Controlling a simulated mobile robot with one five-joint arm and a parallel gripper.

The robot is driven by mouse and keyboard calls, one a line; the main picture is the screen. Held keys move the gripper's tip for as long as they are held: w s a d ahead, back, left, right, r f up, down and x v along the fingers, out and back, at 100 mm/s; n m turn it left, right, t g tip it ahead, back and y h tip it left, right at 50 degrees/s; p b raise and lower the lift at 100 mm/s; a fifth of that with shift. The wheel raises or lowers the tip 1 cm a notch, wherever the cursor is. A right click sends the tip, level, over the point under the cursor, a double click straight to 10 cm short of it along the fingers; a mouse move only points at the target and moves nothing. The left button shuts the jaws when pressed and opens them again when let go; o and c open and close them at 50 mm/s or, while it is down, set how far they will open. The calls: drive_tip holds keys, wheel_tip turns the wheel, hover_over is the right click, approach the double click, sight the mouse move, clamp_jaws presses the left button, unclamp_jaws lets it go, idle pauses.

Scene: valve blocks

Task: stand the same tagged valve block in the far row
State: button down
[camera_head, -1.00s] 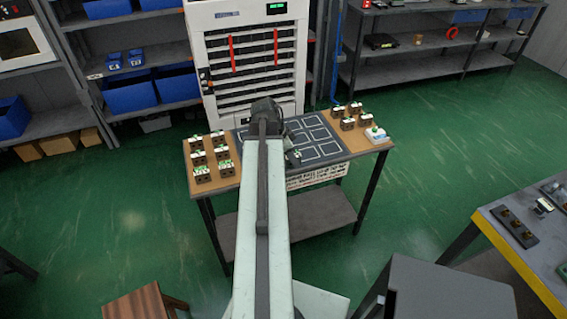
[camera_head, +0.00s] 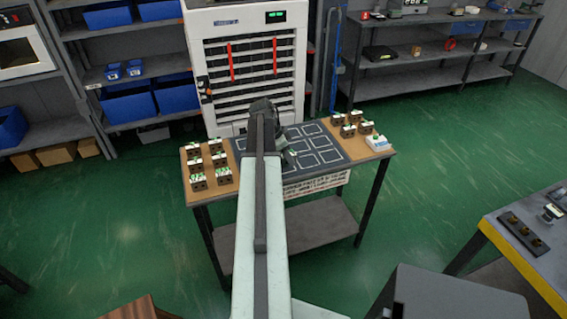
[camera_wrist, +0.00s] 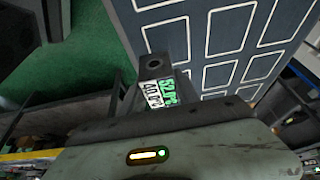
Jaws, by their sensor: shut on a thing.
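A dark valve block (camera_wrist: 153,66) with a round hole and a green-and-white tag (camera_wrist: 160,92) is in my gripper in the wrist view. The tag's writing is blurred. My gripper (camera_head: 288,152) is shut on it, over the left part of the dark mat (camera_head: 336,139) in the head view. My arm hides much of the gripper and part of the mat. The mat has several white-outlined squares in rows, and those in sight look empty. In the wrist view the mat (camera_wrist: 205,20) lies behind the block. I cannot tell whether the block touches it.
Several tagged blocks stand on the table's left side (camera_head: 197,182). A white cabinet (camera_head: 256,70) is behind the table. A grey bench with a yellow edge (camera_head: 520,255) is at right.

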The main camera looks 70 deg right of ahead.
sight(284, 160)
drive_tip(key=shift+w+d, duration=0.55)
drive_tip(key=shift+w, duration=0.2)
drive_tip(key=f+b, duration=0.4)
drive_tip(key=shift+w+d, duration=0.15)
drive_tip(key=shift+w, duration=0.1)
drive_tip(key=c, duration=0.9)
unclamp_jaws()
drive_tip(key=shift+r, duration=0.1)
drive_tip(key=p+v, duration=1.1)
drive_tip(key=v, duration=0.1)
drive_tip(key=shift+r, duration=0.1)
